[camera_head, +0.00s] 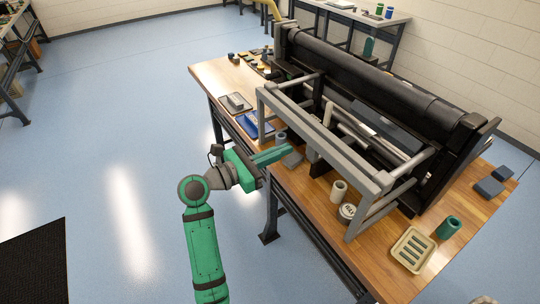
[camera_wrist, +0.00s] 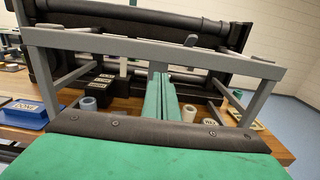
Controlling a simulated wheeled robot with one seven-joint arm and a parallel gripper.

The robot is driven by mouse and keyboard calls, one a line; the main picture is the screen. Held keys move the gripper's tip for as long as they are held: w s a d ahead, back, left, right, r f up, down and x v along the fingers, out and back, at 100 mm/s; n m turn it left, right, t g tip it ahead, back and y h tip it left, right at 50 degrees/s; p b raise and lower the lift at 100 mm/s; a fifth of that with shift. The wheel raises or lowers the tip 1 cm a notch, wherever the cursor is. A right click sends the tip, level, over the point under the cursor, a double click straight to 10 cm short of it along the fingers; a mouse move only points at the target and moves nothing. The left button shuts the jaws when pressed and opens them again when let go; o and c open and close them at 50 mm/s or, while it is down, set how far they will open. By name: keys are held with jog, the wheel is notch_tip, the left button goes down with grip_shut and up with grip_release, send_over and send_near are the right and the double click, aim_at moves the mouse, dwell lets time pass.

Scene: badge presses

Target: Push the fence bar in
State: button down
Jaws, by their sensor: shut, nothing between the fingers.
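The fence bar (camera_head: 318,134) is a long grey bar on grey legs, running along the front of the black press. In the wrist view the fence bar (camera_wrist: 100,44) crosses the upper picture, with side rods running back to the press. My green gripper (camera_head: 288,148) is in front of the bar, left of its middle in the head view. Its fingers are shut and empty. In the wrist view the fingertips (camera_wrist: 159,72) point forward at the bar's lower edge; I cannot tell whether they touch it.
The press roller (camera_head: 370,80) lies behind the bar. On the wooden table (camera_head: 293,182) are a blue tray (camera_head: 254,125), a cream cup (camera_head: 338,190), a round tin (camera_head: 347,212), a slotted cream tray (camera_head: 412,250) and a green cup (camera_head: 448,227).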

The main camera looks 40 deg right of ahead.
jog(key=d, duration=0.7)
jog(key=shift+s+d, duration=0.25)
jog(key=shift+s, duration=0.2)
